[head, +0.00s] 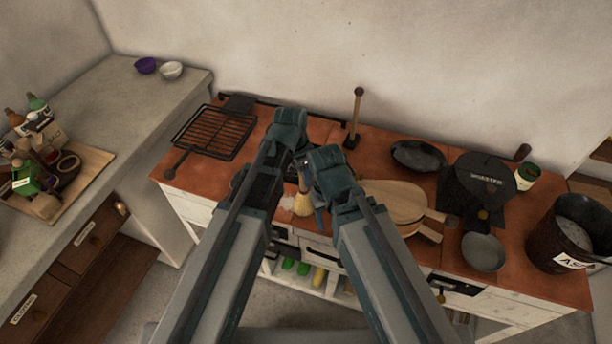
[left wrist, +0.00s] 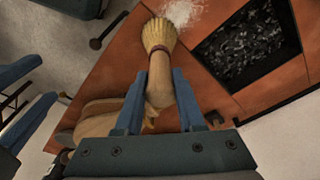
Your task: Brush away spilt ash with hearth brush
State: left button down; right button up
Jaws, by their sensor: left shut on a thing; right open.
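The hearth brush (left wrist: 158,35) has pale straw bristles and a wooden handle. My left gripper (left wrist: 160,78) is shut on its handle. Its bristle end points at the spilt ash (left wrist: 182,12), a pale patch on the red-brown top, and seems to be at the patch's edge. In the head view the brush (head: 303,204) and ash (head: 286,203) show in part between my arms. My left gripper (head: 300,167) is mostly hidden there. My right gripper (head: 321,203) is open and empty, close beside the left on its right; its fingers are partly hidden.
A black grill rack (head: 213,132) lies left on the red-brown top (head: 325,132). A mallet-like tool (head: 354,115) stands behind my grippers. Wooden boards (head: 397,203), dark pans (head: 418,155) and an ash bucket (head: 562,240) stand to the right. A coal-filled recess (left wrist: 248,42) is near the ash.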

pick_arm(q)
jog(key=w+a, duration=0.2)
jog(key=a, duration=0.5)
jog(key=shift+w, duration=0.2)
dwell(0.4)
jog(key=a, duration=0.2)
jog(key=w+a, duration=0.1)
jog(key=shift+w+a, duration=0.15)
jog(key=shift+a, duration=0.2)
dwell(0.3)
notch_tip(320, 180, up, 6)
jog(key=p, duration=0.6)
